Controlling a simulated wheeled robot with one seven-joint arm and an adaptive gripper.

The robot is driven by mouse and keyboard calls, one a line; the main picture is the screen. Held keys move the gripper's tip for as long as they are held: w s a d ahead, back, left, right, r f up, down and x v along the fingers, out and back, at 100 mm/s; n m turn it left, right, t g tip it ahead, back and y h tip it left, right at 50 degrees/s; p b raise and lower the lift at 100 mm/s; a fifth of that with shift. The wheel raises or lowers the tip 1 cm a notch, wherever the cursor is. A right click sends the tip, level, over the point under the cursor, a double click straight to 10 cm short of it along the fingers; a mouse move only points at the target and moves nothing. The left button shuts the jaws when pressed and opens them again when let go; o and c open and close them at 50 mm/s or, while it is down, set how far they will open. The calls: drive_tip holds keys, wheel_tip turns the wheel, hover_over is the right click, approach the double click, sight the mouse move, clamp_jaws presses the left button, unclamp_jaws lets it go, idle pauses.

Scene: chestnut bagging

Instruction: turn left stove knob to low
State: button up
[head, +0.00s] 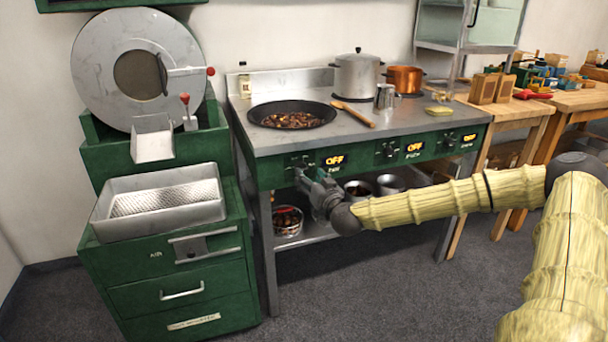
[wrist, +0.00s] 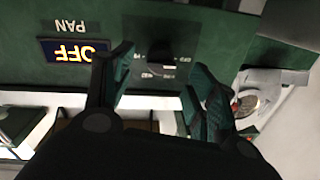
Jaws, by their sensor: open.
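The left stove knob (wrist: 160,52) is dark and sits on the green front panel, with small markings around it. In the wrist view it lies just beyond and between the fingertips of my gripper (wrist: 163,72). The picture there is upside down. The lit display (wrist: 75,51) beside the knob reads OFF, with the label PAN (wrist: 72,22). In the head view my gripper (head: 301,176) reaches the panel at the left knob and mostly hides it. The fingers are apart, one on each side of the knob. I cannot tell whether they touch it.
A pan of chestnuts (head: 291,115), a wooden spoon (head: 355,113) and a steel pot (head: 357,75) stand on the stove top (head: 268,140). A middle knob (head: 389,149) is on the same panel. A green roaster cabinet (head: 175,270) stands close on the left.

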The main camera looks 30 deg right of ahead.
sight(304, 171)
drive_tip(key=shift+w+d+b, duration=0.2)
drive_tip(key=shift+w, duration=1.1)
drive_tip(key=shift+w+d+b, duration=0.2)
drive_tip(key=shift+w, duration=1.05)
drive_tip(key=c, duration=1)
